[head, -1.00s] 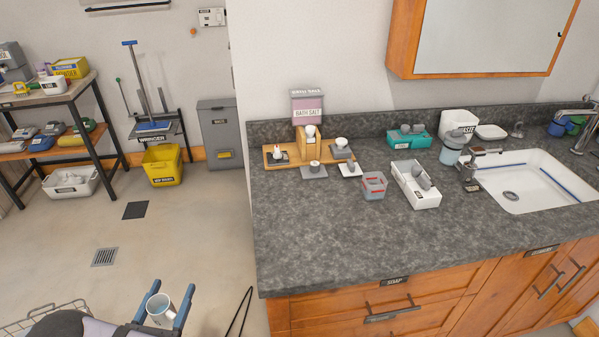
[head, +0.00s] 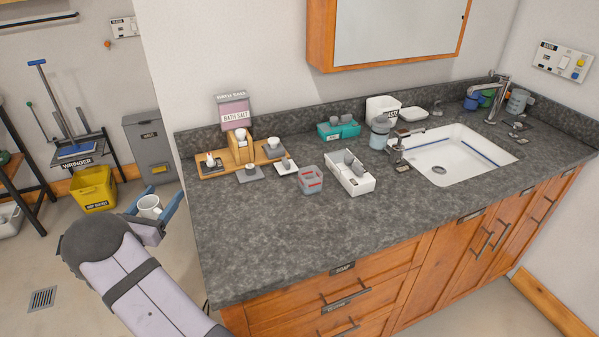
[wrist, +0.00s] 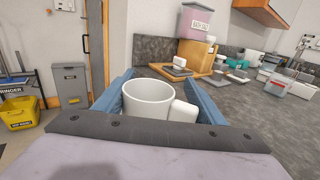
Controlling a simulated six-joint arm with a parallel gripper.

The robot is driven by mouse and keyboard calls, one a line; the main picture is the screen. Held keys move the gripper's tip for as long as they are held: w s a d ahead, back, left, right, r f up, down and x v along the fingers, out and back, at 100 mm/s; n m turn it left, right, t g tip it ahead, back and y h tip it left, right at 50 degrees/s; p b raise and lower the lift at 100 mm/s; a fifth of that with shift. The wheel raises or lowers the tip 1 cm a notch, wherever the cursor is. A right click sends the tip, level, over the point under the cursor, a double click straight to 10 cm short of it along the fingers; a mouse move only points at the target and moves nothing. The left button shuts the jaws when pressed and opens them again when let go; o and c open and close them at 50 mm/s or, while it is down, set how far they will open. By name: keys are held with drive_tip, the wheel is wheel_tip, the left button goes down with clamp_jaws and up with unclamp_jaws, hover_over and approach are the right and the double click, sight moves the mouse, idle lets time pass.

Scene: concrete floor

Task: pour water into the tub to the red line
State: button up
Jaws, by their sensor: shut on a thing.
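My gripper (head: 158,214) is shut on a white mug (head: 149,206), holding it upright beside the left end of the counter. In the wrist view the mug (wrist: 150,102) sits between the two blue fingers, its handle toward the right finger. Its inside looks pale; I cannot tell whether it holds water. A small clear tub (head: 310,181) with red marking stands on the counter, right of the wooden tray and apart from my gripper. It also shows at the right of the wrist view (wrist: 276,86). Its water level is too small to tell.
On the grey counter (head: 270,240) stand a wooden tray (head: 215,170) with a bath salt box (head: 235,115), a white box (head: 350,179), a teal box (head: 338,130) and a soap bottle (head: 380,132). The sink (head: 465,155) is at the right. The counter's front is clear.

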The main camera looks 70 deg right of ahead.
drive_tip(key=s+d+r+m+g, duration=0.1)
drive_tip(key=s+d+r+g, duration=0.1)
drive_tip(key=s+d+r, duration=0.6)
drive_tip(key=s+d+r+m+g, duration=0.1)
drive_tip(key=s+d+r, duration=0.3)
drive_tip(key=d, duration=0.8)
drive_tip(key=s+d+f+g+b, duration=0.1)
drive_tip(key=s+d+f, duration=0.1)
drive_tip(key=s+d, duration=0.2)
drive_tip(key=s+d+f+m+g+b, duration=0.1)
drive_tip(key=s+d, duration=0.3)
drive_tip(key=s, duration=0.6)
drive_tip(key=shift+s+f+m+g+b, duration=0.3)
drive_tip(key=shift+f+b, duration=0.1)
drive_tip(key=shift+f, duration=0.5)
drive_tip(key=s+m, duration=0.6)
drive_tip(key=m, duration=0.2)
drive_tip(key=shift+r+p, duration=0.45)
